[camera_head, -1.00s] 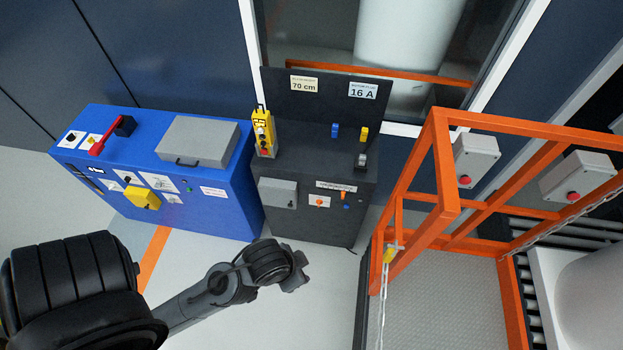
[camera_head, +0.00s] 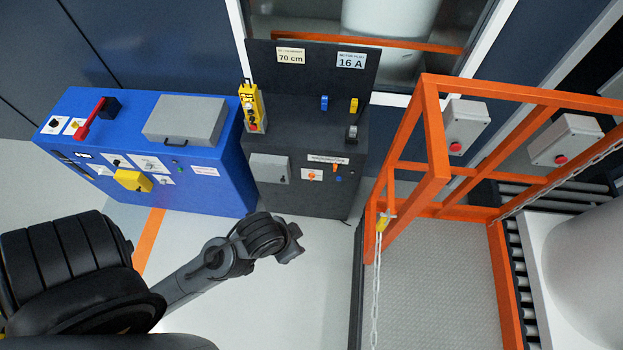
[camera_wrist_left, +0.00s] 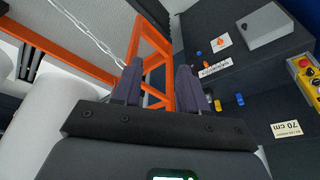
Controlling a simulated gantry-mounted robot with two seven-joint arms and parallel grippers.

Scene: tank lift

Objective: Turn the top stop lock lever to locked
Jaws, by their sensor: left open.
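A dark grey cabinet (camera_head: 300,203) stands in the middle of the head view. Its front carries a white plate with an orange lever (camera_head: 312,175) and a small orange part beside a printed label (camera_head: 327,160). The label is too small to read, so I cannot tell which part is the top stop lock lever or its setting. The orange lever also shows in the left wrist view (camera_wrist_left: 219,42). My left gripper (camera_head: 293,243) is below and in front of the cabinet, apart from it. Its fingers (camera_wrist_left: 158,88) are open with nothing between them. My right gripper is not in view.
A blue cabinet (camera_head: 210,203) with a red lever (camera_head: 90,120) stands left of the dark one. A yellow control box (camera_head: 251,105) sits on the dark cabinet. An orange frame (camera_head: 435,140) with a chain (camera_head: 376,285) stands right. Clear floor lies in front.

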